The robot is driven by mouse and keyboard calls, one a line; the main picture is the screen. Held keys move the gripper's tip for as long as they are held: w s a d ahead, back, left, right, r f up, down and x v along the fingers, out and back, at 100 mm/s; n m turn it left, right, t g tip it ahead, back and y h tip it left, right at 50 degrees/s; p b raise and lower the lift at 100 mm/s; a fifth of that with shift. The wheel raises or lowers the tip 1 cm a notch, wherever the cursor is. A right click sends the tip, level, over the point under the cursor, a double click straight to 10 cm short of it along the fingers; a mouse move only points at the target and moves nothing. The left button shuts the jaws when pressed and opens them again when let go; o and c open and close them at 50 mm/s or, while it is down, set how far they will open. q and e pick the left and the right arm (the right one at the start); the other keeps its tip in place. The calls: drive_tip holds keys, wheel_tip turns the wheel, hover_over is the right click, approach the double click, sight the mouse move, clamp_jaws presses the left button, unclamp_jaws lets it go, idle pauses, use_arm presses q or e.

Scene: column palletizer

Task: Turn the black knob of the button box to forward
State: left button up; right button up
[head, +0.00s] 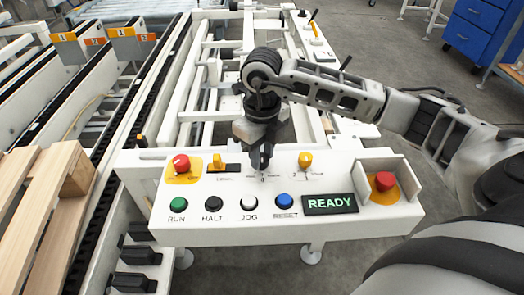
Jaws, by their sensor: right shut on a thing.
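The button box (290,228) is a white panel in the middle of the head view. My right gripper (261,166) comes down from above onto its upper row, between the orange-and-black switch (223,166) and the yellow knob (305,160). It is shut on the black knob, which the fingers mostly hide. The knob's pointing direction cannot be made out; small dial marks show around the fingertips. My left gripper is out of view.
Red buttons stand at the left (181,164) and right (385,181), the right one behind a white guard. The lower row has green, black, white and blue buttons and a display (330,204) reading READY. Wooden pallet boards (40,200) lie at the left, beside conveyor rails.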

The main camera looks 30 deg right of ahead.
sight(262, 157)
drive_tip(key=m, duration=0.4)
drive_tip(key=shift+r+m, duration=0.1)
drive_tip(key=shift+m, duration=0.3)
use_arm(q)
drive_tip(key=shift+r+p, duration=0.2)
drive_tip(key=shift+p, duration=0.3)
use_arm(e)
drive_tip(key=shift+m, duration=2)
drive_tip(key=o, duration=1)
use_arm(q)
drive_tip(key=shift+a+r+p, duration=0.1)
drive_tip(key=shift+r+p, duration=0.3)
drive_tip(key=shift+p, duration=0.6)
use_arm(e)
wheel_tip(262, 157, up, 16)
drive_tip(key=shift+f, duration=0.1)
